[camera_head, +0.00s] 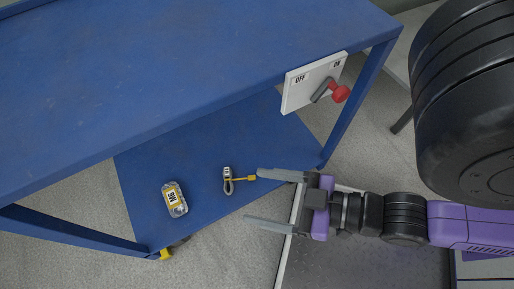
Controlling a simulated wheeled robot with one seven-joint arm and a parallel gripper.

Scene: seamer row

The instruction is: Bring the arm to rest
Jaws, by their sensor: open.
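My gripper (268,197) is at the lower middle of the head view, at the end of my purple and black arm that reaches in from the right. Its two grey fingers point left and are wide apart, with nothing between them. The upper fingertip shows close to the yellow end of a small padlock-like item (228,182) on the blue lower shelf (205,160). I cannot tell whether they touch.
A blue bench (190,60) spans the upper left. A white panel (300,91) marked OFF and ON, with a red-knobbed lever (339,93), hangs at its edge. A clear labelled case (175,199) lies on the shelf. Grey floor (225,252) shows below.

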